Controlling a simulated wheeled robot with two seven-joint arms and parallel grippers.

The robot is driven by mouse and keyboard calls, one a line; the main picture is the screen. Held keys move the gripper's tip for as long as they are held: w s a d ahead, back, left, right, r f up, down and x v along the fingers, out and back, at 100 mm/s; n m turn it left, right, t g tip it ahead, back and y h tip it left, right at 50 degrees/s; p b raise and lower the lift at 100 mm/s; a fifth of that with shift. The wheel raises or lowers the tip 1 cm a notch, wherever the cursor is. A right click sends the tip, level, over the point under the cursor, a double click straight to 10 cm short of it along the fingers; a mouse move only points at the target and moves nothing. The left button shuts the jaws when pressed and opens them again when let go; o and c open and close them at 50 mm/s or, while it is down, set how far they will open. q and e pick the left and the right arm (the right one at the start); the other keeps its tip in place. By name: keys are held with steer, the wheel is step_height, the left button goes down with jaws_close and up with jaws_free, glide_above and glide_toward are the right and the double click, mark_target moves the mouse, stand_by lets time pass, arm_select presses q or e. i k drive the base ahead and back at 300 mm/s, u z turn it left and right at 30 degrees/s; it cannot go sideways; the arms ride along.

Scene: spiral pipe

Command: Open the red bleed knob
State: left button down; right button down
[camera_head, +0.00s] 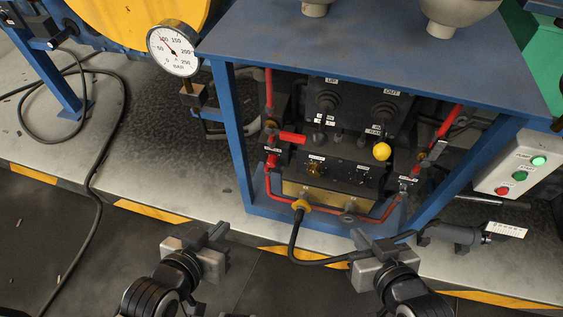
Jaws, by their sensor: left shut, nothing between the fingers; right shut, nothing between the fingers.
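A small red handle (292,138) sticks out to the right from the left red pipe (269,90), inside the blue frame. Another red fitting (272,160) sits just below it on the same pipe. I cannot tell for sure which of these is the bleed knob. My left gripper (212,240) is shut and empty, low in front of the frame and to its left. My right gripper (374,243) is shut and empty, low in front of the frame's right part. Both are apart from the red parts.
The blue frame (240,165) surrounds the pipes and a black valve block (355,105). A yellow ball knob (381,152) is at the right. A black hose (293,240) hangs out in front between my grippers. A pressure gauge (173,50) and a button box (520,165) flank the frame.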

mark_target(272, 160)
steer(key=z, duration=2.25)
steer(key=k, duration=1.9)
steer(key=u, duration=1.85)
